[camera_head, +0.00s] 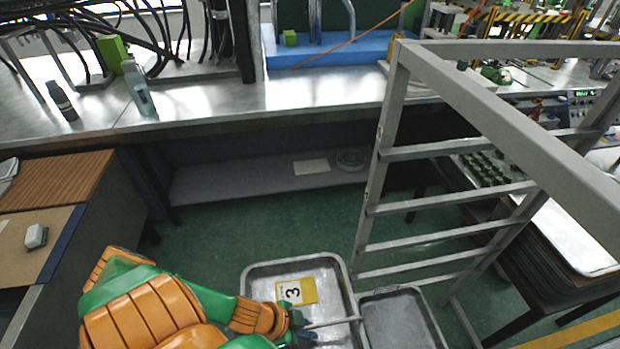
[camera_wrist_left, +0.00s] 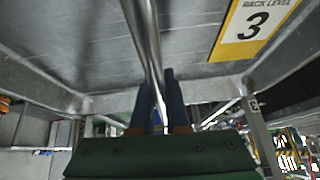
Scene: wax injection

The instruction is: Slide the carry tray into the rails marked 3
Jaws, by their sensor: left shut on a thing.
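The carry tray (camera_head: 254,277) is a shallow grey metal tray at the bottom middle of the head view. Its yellow label (camera_head: 297,291) reads 3; in the left wrist view the label (camera_wrist_left: 256,30) reads RACK LEVEL 3. My left gripper (camera_head: 305,327) is over the tray. In the left wrist view its dark fingers (camera_wrist_left: 158,108) are shut on the tray's metal handle bar (camera_wrist_left: 145,40). The metal rack (camera_head: 375,190) with several rails stands right of the tray. Its level marks are too small to read in the head view. My right gripper is not in view.
Another grey tray (camera_head: 403,322) sits low beside the carry tray, near the rack's foot. A long workbench (camera_head: 220,108) runs along the back, with a shelf under it. A wooden-topped cabinet (camera_head: 60,187) is at left. Green floor (camera_head: 260,222) is clear between bench and tray.

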